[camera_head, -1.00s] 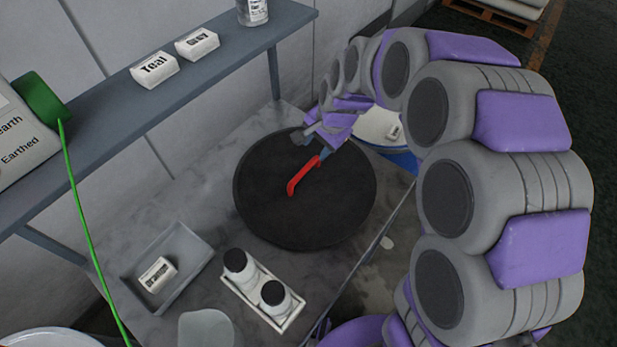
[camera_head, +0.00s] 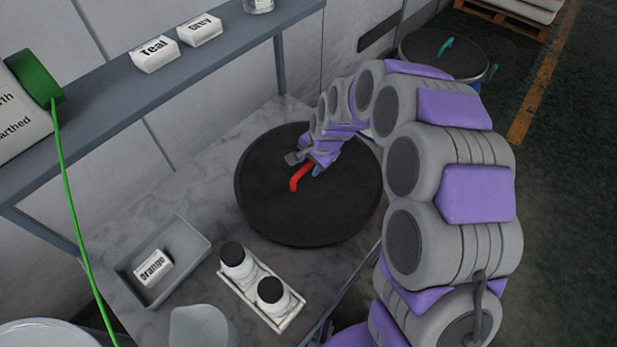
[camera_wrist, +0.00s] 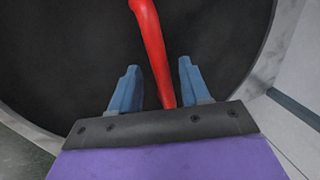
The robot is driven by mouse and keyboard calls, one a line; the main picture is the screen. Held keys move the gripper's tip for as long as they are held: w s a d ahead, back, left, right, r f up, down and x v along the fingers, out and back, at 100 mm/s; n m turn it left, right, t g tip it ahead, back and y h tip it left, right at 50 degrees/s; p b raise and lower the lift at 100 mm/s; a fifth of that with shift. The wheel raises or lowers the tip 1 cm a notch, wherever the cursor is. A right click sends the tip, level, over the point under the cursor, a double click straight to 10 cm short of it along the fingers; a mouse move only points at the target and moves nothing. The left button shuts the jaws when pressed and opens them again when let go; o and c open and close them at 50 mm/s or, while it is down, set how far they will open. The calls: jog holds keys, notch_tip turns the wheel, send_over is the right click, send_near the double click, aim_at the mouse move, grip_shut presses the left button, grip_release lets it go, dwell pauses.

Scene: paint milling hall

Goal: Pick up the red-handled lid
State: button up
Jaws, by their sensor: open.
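The red-handled lid (camera_head: 310,222) is a large round black disc lying flat on the grey bench. Its red handle (camera_head: 301,177) stands up near the middle. My gripper (camera_head: 305,165) is low over the lid, at the far end of the handle. In the wrist view the gripper (camera_wrist: 158,85) is open, with one blue finger on each side. The red handle (camera_wrist: 150,45) runs between the fingers and on beyond their tips, closer to the right finger. The black lid (camera_wrist: 60,60) fills most of that view. I cannot tell whether the fingers touch the handle.
A grey tray (camera_head: 193,262) with a block labelled Orange and a white holder (camera_head: 238,287) with two black-capped bottles stand in front of the lid. A shelf (camera_head: 105,95) runs above at left. A green cord (camera_head: 72,215) hangs down. A teal-handled lidded drum (camera_head: 425,60) stands behind my arm.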

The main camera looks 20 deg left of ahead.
jog(key=shift+x, duration=1.15)
jog(key=shift+s+a, duration=0.1)
jog(key=shift+a, duration=0.05)
jog(key=shift+c, duration=0.3)
jog(key=shift+c, duration=0.8)
grip_shut()
jog(key=shift+r, duration=0.1)
